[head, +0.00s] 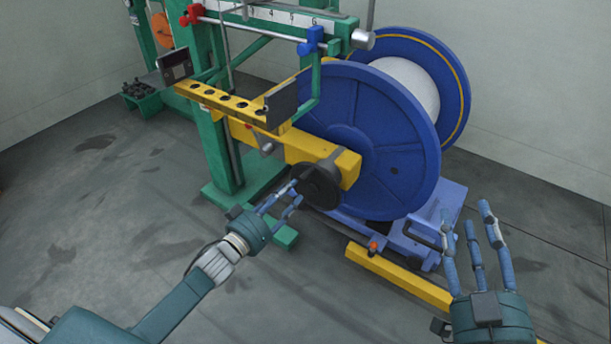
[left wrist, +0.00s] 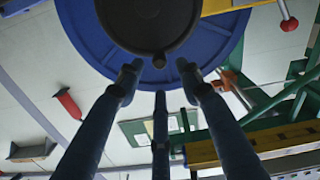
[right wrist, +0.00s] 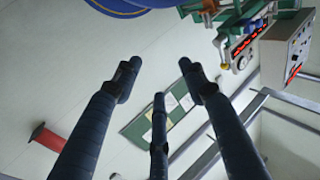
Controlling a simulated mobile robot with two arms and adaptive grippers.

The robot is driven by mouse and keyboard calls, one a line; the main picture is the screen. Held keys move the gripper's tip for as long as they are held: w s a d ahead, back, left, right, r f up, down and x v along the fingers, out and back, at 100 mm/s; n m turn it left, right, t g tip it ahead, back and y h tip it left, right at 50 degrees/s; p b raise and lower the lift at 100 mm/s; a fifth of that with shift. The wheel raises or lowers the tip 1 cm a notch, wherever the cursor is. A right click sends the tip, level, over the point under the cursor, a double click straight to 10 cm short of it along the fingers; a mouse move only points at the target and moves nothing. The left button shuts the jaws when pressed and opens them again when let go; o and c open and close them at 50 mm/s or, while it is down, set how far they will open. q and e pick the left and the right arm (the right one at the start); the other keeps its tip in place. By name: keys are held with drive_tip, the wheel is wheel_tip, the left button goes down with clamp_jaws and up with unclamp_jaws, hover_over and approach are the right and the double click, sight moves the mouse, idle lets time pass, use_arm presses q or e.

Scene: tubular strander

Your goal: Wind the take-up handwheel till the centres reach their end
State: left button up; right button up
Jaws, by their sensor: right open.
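The take-up handwheel (head: 320,186) is a dark round disc at the end of the yellow arm (head: 318,158), in front of the blue reel (head: 372,140). In the left wrist view the handwheel (left wrist: 150,18) fills the top, with a small knob (left wrist: 159,60) on its lower rim. My left gripper (head: 291,196) is at the handwheel's left side, its fingers spread. The knob appears between and beyond two fingertips; I cannot tell whether they touch. My right gripper (head: 474,225) is open and empty at the lower right. The centres are hidden by the reel and arm.
A yellow beam (head: 400,275) lies low to the right of the handwheel, beside a blue base (head: 425,228). The green frame (head: 215,130) and a yellow bar with holes (head: 225,102) stand behind.

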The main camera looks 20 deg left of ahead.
sight(302, 180)
use_arm(q)
drive_tip(key=b+x, duration=0.1)
drive_tip(key=x, duration=0.2)
drive_tip(key=shift+w+d, duration=0.1)
drive_tip(key=shift+w, duration=0.3)
drive_tip(key=b+x, duration=0.1)
drive_tip(key=x, duration=0.3)
drive_tip(key=shift+w+d, duration=0.1)
drive_tip(key=shift+w, duration=0.1)
use_arm(e)
drive_tip(key=s+r+t+y, duration=0.1)
drive_tip(key=s+r+t, duration=0.2)
drive_tip(key=r, duration=0.3)
drive_tip(key=s+r+t+y, duration=0.1)
drive_tip(key=s+r+t, duration=0.2)
drive_tip(key=r, duration=0.3)
drive_tip(key=shift+r+t, duration=0.35)
drive_tip(key=shift+t, duration=0.05)
use_arm(q)
clamp_jaws()
